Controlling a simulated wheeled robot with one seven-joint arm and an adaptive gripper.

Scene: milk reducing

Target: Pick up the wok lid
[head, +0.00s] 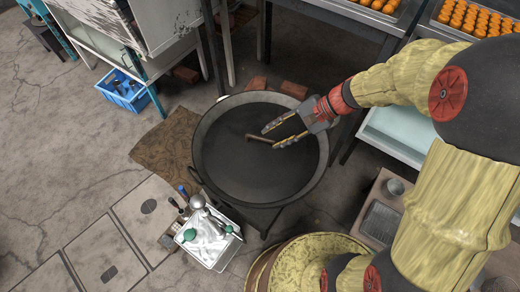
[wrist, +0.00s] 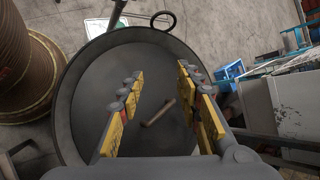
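A large dark round wok (head: 206,140) stands in the middle of the head view, with a ring handle in the wrist view (wrist: 163,20). A dark flat surface that looks like the wok lid (head: 250,180) fills it; it also shows in the wrist view (wrist: 100,75). A brown bar handle (head: 275,139) rises from this lid and shows in the wrist view (wrist: 158,112). My gripper (head: 272,136) is open above the right part of the wok. In the wrist view the handle appears between the open fingers (wrist: 164,75). No contact is visible.
A white tray with utensils (head: 208,247) stands near the wok's lower left. A blue basket (head: 125,92) lies at the upper left. Orange food trays (head: 470,17) are at the upper right. A round yellowish container (head: 310,255) sits below the wok.

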